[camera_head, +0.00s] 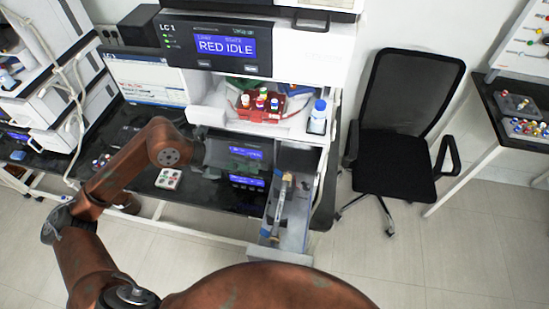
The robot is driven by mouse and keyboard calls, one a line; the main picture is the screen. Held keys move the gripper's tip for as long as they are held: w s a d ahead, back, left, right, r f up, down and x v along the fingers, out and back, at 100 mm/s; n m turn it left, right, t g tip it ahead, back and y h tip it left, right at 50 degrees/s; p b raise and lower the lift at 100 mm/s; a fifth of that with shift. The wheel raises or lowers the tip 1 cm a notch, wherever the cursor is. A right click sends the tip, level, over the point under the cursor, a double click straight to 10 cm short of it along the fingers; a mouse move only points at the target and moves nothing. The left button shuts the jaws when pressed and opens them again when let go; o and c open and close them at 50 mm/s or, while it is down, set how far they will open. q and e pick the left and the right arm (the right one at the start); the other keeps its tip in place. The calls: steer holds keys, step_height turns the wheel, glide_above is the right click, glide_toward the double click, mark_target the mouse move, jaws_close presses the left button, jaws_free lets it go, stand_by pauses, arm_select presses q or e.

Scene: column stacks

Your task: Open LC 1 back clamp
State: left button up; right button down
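The LC 1 unit (167,50) stands at the centre top, and its display reads RED IDLE. Below it, a drawer (300,160) is pulled out to the front. A column (280,207) lies lengthwise in it. Whether the clamps are open or shut is too small to tell. My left gripper (206,152) is in front of the unit, left of the drawer and apart from the clamp. Its fingers are unclear. My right gripper is not in view.
A red rack (262,114) of vials and a blue-capped bottle (317,117) sit on the shelf above the drawer.

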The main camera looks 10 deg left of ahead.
mark_target(283, 177)
arm_select(q)
steer(key=shift+x, duration=3.7)
jaws_close()
steer(key=shift+s, duration=0.1)
